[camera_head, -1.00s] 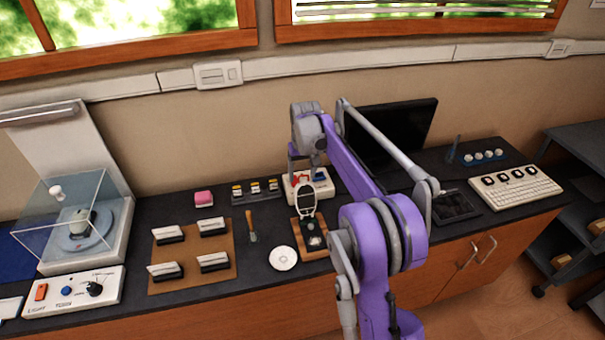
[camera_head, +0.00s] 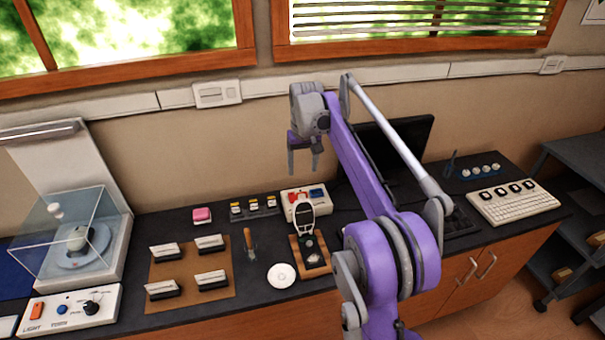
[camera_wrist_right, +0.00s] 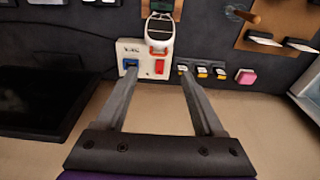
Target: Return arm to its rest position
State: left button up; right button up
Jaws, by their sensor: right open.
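My right arm, purple and grey, rises from the lower right of the head view. Its gripper (camera_head: 304,162) hangs over the back of the counter, above a white box with red and blue parts (camera_head: 306,198). The fingers are apart with nothing between them. In the right wrist view the open gripper (camera_wrist_right: 160,85) points toward the counter, with the white box (camera_wrist_right: 144,60) beyond the fingertips. My left gripper is not in any view.
The dark counter (camera_head: 215,308) holds a brown board (camera_head: 190,270) with several black-and-white blocks, a clear case (camera_head: 65,235) at left, a white disc (camera_head: 281,275), a pink block (camera_head: 202,215), a dark monitor (camera_head: 410,140) and a keyboard-like panel (camera_head: 515,203). Shelves (camera_head: 575,255) stand at right.

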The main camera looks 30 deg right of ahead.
jog(key=shift+r, duration=0.1)
dwell(0.4)
jog(key=s+a+r+t, duration=0.1)
jog(key=s+a, duration=0.5)
jog(key=s, duration=0.2)
jog(key=s+a+f+n+t, duration=0.1)
jog(key=s+a+f, duration=0.2)
jog(key=s, duration=0.5)
jog(key=s+a+f+t, duration=0.1)
jog(key=s+a+f, duration=0.2)
jog(key=s+f, duration=0.2)
jog(key=s+a+f+n+t, duration=0.1)
jog(key=s+a+f, duration=0.3)
jog(key=s, duration=0.6)
jog(key=shift+s+f+n, duration=0.3)
jog(key=shift+s+f, duration=0.1)
